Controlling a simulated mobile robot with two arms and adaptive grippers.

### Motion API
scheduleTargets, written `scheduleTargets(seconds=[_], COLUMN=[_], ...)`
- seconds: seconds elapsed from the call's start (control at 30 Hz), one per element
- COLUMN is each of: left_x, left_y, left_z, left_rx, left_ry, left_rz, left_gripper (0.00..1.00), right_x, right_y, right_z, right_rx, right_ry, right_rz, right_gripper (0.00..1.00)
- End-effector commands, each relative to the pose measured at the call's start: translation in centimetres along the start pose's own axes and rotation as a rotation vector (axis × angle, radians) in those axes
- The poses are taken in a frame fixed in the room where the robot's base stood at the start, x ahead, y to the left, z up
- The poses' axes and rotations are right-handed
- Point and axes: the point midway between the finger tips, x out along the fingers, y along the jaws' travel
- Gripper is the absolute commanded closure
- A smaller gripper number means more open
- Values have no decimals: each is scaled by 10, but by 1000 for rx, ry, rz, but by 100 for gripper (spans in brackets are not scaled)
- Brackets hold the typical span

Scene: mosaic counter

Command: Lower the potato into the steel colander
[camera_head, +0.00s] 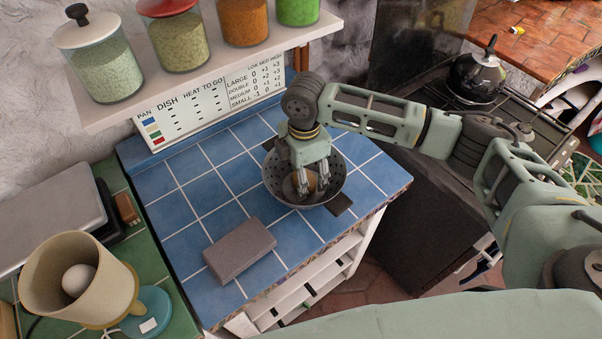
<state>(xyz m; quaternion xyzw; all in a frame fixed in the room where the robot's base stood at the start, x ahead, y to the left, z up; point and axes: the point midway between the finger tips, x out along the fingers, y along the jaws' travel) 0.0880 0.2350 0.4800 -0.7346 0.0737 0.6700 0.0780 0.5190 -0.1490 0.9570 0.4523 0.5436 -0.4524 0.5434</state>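The steel colander (338,184) is a dark grey perforated bowl standing on the blue tiled counter, towards its right side. My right gripper (312,184) comes down from above with its fingertips inside the colander's rim. A brown, rounded thing, which looks like the potato (291,187), shows at the fingers inside the bowl. The fingers cover part of it. I cannot tell whether they grip it or whether it touches the bowl's bottom. My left gripper is not in view.
A grey-brown block (240,250) lies on the blue counter (180,215) in front left of the colander. A shelf with jars (106,68) hangs above the back edge. A beige container (105,283) holding a white egg-like thing stands at lower left. A stove with a kettle (478,78) is at right.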

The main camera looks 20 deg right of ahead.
Motion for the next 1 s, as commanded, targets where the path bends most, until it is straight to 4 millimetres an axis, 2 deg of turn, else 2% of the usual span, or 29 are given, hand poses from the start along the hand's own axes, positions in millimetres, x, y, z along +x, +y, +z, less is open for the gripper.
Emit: scheduleTargets(seconds=[0.03, 0.2, 0.57, 0.77, 1.0], left_x=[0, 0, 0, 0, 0], left_y=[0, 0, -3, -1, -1], left_z=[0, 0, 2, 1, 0], left_rx=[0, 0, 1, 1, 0], left_ry=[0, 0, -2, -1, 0], left_rz=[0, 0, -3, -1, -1], left_gripper=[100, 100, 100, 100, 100], right_x=[0, 0, -3, -32, -84], right_y=[0, 0, 0, 1, 1], right_z=[0, 0, 0, 0, 0], right_rx=[0, 0, 0, -1, 0], right_ry=[0, 0, -1, 1, 0], right_rz=[1, 1, 0, 4, 3], right_gripper=[37, 22, 22, 22, 22])
